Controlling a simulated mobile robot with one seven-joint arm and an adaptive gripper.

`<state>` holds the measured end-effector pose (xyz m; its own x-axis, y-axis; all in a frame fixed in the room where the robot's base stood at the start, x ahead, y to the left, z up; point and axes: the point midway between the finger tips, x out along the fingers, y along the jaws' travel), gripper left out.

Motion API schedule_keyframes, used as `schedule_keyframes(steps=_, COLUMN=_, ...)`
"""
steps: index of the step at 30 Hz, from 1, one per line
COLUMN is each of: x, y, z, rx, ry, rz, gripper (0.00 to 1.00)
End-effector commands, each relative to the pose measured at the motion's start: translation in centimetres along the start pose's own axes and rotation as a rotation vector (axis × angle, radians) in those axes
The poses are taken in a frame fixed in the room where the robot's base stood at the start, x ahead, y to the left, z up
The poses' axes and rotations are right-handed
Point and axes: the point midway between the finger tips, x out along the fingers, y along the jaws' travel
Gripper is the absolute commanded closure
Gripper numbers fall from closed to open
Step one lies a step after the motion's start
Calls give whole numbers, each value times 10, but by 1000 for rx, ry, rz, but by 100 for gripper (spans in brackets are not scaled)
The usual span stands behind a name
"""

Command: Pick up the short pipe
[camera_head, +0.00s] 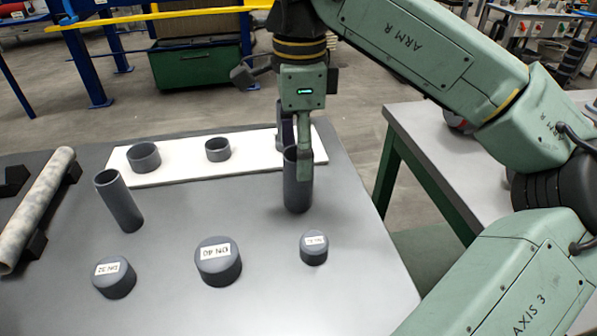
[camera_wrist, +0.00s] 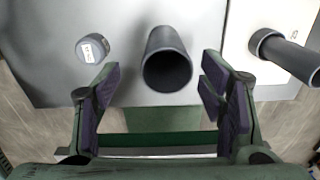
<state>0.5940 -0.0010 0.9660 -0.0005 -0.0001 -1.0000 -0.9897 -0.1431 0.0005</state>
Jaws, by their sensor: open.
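A grey hollow pipe (camera_head: 298,187) stands upright on the grey table, below and beside my gripper (camera_head: 296,150). In the wrist view this pipe (camera_wrist: 165,45) shows its open top end between the fingertips of my gripper (camera_wrist: 160,82), with a gap on both sides. My gripper is open and points down. One finger covers part of the pipe's upper end in the head view. A second grey pipe (camera_head: 121,205) stands at the left of the table, apart from my gripper. The frames do not settle which pipe is the short one.
A white board (camera_head: 185,172) bears two grey rings (camera_head: 144,158) (camera_head: 217,150). A ring with a slim pipe (camera_wrist: 292,56) shows on it in the wrist view. Several grey caps (camera_head: 218,262) stand in front. A long mottled pipe (camera_head: 38,205) lies on the left.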

Motion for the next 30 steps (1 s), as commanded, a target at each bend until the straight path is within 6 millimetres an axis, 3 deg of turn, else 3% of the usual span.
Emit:
schedule_keyframes(steps=18, x=70, y=-6, z=0, rx=0, ry=0, rz=0, gripper=36)
schedule_keyframes(steps=26, x=74, y=-6, z=1, rx=0, ry=0, rz=-1, gripper=36)
schedule_keyframes(steps=30, x=74, y=-6, z=1, rx=0, ry=0, rz=-1, gripper=44)
